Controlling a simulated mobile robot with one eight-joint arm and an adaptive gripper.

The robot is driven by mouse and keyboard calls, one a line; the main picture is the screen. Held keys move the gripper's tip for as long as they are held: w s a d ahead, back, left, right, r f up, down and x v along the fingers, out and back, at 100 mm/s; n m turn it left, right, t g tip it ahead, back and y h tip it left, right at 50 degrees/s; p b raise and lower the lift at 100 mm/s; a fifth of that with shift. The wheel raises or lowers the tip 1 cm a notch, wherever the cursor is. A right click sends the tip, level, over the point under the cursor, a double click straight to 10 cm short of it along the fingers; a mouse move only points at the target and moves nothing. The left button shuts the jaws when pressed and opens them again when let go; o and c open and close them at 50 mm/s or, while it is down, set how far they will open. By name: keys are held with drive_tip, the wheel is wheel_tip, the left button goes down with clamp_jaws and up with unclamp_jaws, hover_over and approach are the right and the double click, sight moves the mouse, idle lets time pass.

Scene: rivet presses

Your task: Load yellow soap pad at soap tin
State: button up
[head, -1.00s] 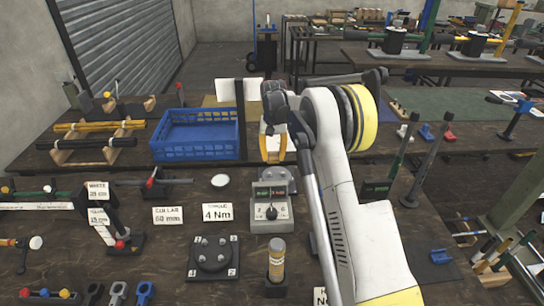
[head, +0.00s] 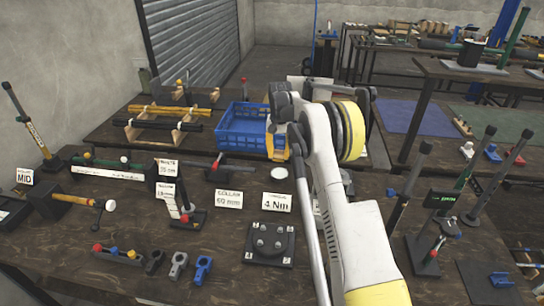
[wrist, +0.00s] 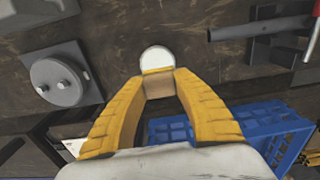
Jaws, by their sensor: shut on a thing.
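My gripper (head: 278,152) has yellow fingers and hangs in front of the right end of the blue crate in the head view. In the wrist view my gripper (wrist: 158,78) has its fingertips close together on a small thing. A round, whitish, shallow disc (wrist: 156,57), perhaps the soap tin, lies on the bench just beyond the tips. It also shows in the head view (head: 278,174), below and apart from the gripper.
The blue crate (head: 236,131) stands behind on the bench. Label cards (head: 228,199) and a dark round fixture (head: 270,243) lie in front of the disc. A stand with a horizontal bar (head: 216,170) is left of it. My arm hides the bench to the right.

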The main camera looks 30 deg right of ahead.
sight(280, 173)
drive_tip(key=shift+s+d+f+b, duration=0.1)
drive_tip(key=shift+d+f+b, duration=0.15)
drive_tip(key=shift+f, duration=0.3)
drive_tip(key=shift+f+b, duration=1.35)
drive_tip(key=shift+f, duration=1.05)
drive_tip(key=shift+f+b, duration=0.3)
drive_tip(key=shift+f, duration=0.25)
drive_tip(key=shift+r+p, duration=2)
drive_tip(key=shift+r, duration=1.55)
